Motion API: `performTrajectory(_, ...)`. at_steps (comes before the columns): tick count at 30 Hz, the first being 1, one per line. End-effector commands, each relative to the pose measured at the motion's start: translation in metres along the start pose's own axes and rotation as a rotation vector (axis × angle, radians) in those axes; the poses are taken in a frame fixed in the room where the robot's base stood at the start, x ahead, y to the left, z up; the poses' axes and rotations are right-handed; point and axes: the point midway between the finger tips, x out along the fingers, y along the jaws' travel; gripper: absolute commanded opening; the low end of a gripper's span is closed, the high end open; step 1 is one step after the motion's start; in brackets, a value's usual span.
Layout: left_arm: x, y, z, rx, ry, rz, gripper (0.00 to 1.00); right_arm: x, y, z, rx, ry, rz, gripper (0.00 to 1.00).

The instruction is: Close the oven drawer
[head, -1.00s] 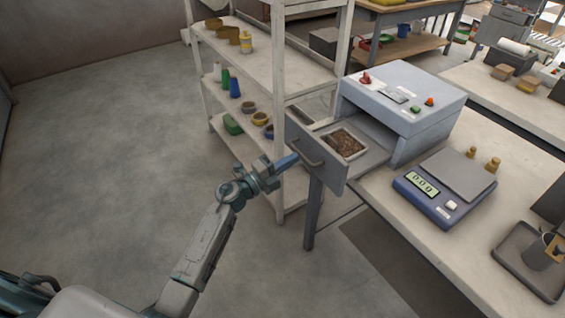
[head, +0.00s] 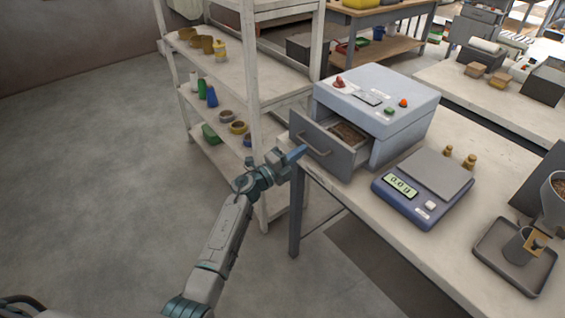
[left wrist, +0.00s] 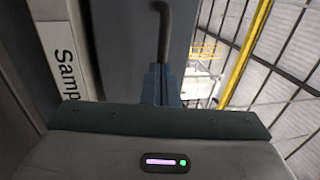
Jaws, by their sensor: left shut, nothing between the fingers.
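The grey oven drawer (head: 328,143) stands partly out of the front of the blue-grey oven (head: 405,108). A tray of brown pellets (head: 349,134) lies inside it. My left gripper (head: 299,153) is shut and empty, with its tips at the drawer's front face by the left part of the handle (head: 315,147). In the left wrist view the shut fingers (left wrist: 161,85) point at the grey drawer front (left wrist: 112,45), right below the dark handle (left wrist: 163,35). Whether the tips touch the front is hard to tell. My right gripper is not in view.
A blue scale (head: 421,190) stands on the table (head: 385,222) right of the oven. A tray (head: 514,257) with a cup is at the far right. A white shelf rack (head: 250,100) stands close behind my left arm.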

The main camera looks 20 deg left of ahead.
Motion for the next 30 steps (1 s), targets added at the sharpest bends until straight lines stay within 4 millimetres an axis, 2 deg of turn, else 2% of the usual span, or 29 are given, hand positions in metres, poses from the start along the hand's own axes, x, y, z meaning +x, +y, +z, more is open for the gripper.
performTrajectory(1, 0.013, 0.005, 0.000, -0.002, 0.000, -0.003, 0.00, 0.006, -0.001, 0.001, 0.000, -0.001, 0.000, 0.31)
performTrajectory(6, 0.050, 0.013, 0.000, -0.001, 0.000, -0.002, 0.00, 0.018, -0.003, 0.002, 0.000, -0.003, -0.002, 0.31)
performTrajectory(13, 0.084, 0.019, 0.000, -0.001, 0.000, -0.002, 0.00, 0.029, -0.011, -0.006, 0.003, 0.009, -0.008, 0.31)
performTrajectory(19, 0.097, 0.020, 0.000, 0.000, -0.001, -0.001, 0.00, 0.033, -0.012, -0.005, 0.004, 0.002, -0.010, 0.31)
performTrajectory(30, 0.101, 0.017, 0.001, 0.001, -0.001, -0.004, 0.00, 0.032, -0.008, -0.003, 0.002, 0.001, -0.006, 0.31)
